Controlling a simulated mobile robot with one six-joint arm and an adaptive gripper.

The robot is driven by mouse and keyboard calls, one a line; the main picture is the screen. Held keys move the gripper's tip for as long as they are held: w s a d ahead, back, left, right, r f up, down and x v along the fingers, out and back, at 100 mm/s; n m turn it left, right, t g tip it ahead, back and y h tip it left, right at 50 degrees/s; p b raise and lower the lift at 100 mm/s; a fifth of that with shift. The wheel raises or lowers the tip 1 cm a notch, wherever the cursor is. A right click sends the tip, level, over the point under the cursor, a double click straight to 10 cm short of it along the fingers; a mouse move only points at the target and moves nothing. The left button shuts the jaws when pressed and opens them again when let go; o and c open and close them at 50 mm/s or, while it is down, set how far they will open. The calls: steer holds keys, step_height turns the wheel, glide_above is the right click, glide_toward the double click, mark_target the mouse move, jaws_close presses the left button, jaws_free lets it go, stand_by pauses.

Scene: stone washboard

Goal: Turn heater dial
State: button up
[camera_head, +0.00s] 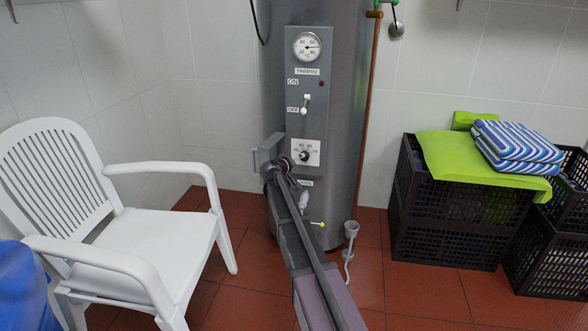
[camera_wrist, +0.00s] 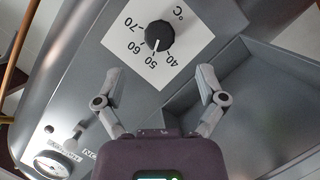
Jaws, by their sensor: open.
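The heater (camera_head: 340,100) is a tall grey cylinder with a flat control panel on its front. Its dial (camera_head: 305,156) is a small black knob on a white square plate, low on the panel. In the wrist view the dial (camera_wrist: 160,36) shows clearly, with a white pointer mark and a scale of 40 to 70 °C; the mark points near 50. My gripper (camera_wrist: 160,82) is open and empty, with its two fingers spread below the dial in the wrist view, apart from it. In the head view my arm reaches up to the panel, just below the dial plate.
The panel also bears a gauge (camera_head: 307,46) and a white switch (camera_head: 306,103). A white chair (camera_head: 130,240) stands left. Black crates (camera_head: 450,235) with a green cloth and striped towels stand right.

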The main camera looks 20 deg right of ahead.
steer(key=s+a+r+g+y+p, duration=0.2)
steer(key=s+a+r+p, duration=0.2)
steer(key=s+p, duration=0.4)
steer(key=s+a+r+m+g+y+p, duration=0.1)
steer(key=s+a+r+g+p, duration=0.2)
steer(key=s+p, duration=0.5)
steer(key=s+r, duration=0.1)
steer(key=s, duration=0.2)
steer(key=shift+s+a+r+y+p, duration=0.3)
steer(key=shift+s+a+y, duration=0.05)
steer(key=shift+s+y, duration=0.05)
stand_by(0.7)
steer(key=s+a+f+g+y, duration=0.2)
steer(key=s+a, duration=0.2)
steer(key=s, duration=0.3)
steer(key=s+a+f+n+g+y, duration=0.1)
steer(key=s+a+f+y, duration=0.2)
steer(key=s, duration=0.5)
steer(key=s+a+g+y, duration=0.2)
steer(key=s+a, duration=0.3)
steer(key=s, duration=0.2)
step_height(320, 180, up, 19)
steer(key=p, duration=1.9)
steer(key=shift+w+r, duration=0.15)
steer(key=shift+w, duration=0.05)
